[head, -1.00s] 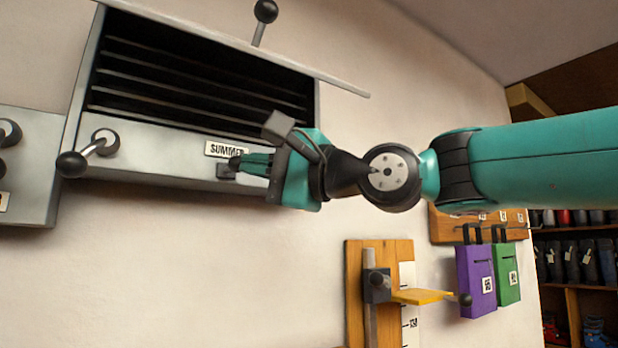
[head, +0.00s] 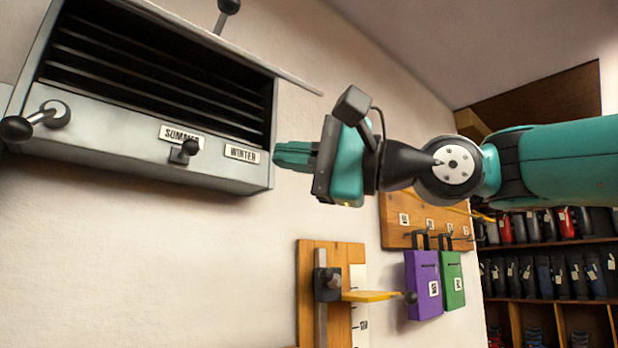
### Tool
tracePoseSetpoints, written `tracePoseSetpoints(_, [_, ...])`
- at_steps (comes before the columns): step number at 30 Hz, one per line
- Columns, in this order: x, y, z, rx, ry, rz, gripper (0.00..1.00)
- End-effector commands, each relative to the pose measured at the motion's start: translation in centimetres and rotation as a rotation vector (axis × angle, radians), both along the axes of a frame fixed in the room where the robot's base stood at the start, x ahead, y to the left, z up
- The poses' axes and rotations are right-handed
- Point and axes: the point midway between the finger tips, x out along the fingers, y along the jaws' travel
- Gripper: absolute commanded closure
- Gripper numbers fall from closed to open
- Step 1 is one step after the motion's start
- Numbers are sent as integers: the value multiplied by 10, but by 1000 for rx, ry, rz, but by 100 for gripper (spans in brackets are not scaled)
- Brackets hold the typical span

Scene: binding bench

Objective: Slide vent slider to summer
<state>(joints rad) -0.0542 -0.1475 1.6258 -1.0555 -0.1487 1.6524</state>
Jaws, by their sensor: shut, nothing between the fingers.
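The vent (head: 262,178) is a grey metal box with dark slats on the wall at the upper left. Its slider is a small dark knob (head: 184,152) on the front panel, just below the right part of the SUMMER label (head: 181,136). The WINTER label (head: 242,154) is to the right of the knob. My gripper (head: 277,155) is shut and empty, to the right of the vent's right end. It is apart from the knob.
A ball-ended lever (head: 30,124) sticks out at the vent's left, and another (head: 226,12) stands above it. The wall below the vent is clear.

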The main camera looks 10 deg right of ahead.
Motion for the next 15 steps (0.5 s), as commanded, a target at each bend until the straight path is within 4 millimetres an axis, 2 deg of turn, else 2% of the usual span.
tracePoseSetpoints(5, [-6,-15,-4,1,1,-3,100])
tracePoseSetpoints(15, [-9,-17,-3,1,1,2,100])
